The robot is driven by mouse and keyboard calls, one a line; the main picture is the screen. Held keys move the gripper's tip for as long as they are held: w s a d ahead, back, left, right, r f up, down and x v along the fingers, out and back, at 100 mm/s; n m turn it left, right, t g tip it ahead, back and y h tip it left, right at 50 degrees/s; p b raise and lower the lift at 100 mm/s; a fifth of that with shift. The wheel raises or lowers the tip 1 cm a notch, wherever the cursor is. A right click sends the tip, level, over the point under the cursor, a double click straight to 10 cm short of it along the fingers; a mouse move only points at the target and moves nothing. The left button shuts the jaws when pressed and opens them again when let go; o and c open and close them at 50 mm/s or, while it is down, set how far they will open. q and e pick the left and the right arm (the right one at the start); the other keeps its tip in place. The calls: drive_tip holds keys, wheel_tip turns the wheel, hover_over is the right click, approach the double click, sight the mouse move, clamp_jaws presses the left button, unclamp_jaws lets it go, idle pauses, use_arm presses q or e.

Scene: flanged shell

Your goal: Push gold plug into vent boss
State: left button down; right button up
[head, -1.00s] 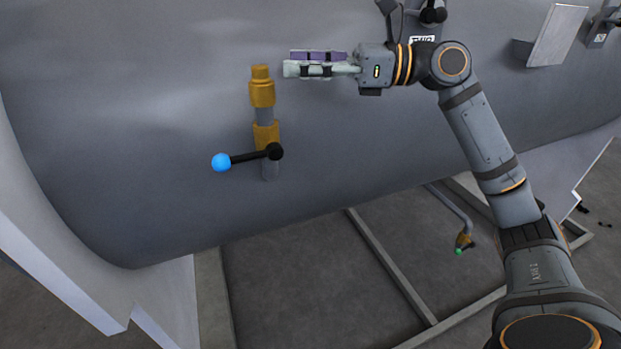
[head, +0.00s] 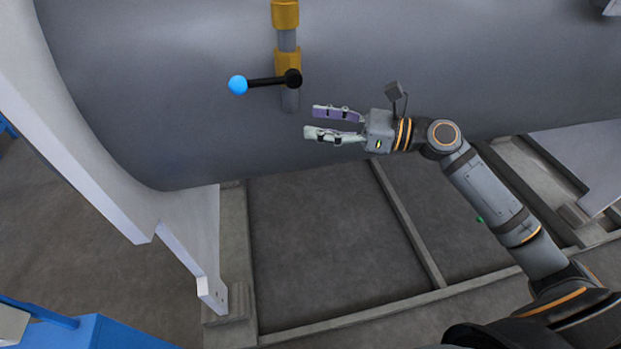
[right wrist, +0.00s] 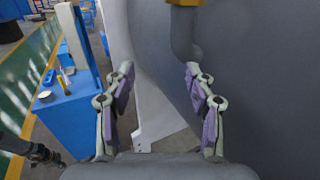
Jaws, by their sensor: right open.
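My right gripper (head: 310,122) is open and empty in the head view, just below and right of the gold-fitted pipe's lower end. Its parted fingers (right wrist: 159,70) show nothing between them in the right wrist view. The pipe on the grey shell carries an upper gold fitting (head: 285,14), cut by the top edge, and a lower gold fitting (head: 287,60). A bit of gold also shows at the top of the right wrist view (right wrist: 185,2). I cannot make out a separate gold plug or the vent boss for certain. My left gripper is not in view.
A black lever with a blue ball (head: 238,85) sticks out left from the pipe. The grey shell (head: 180,120) rises close behind my gripper. A blue bench (right wrist: 75,105) with a small yellow upright thing (right wrist: 62,78) stands left. Frame beams (head: 410,225) lie below.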

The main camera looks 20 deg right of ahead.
drive_tip(key=s+a+f+b, duration=0.3)
drive_tip(key=f+b, duration=0.1)
drive_tip(key=f, duration=0.6)
drive_tip(key=shift+a+f, duration=0.4)
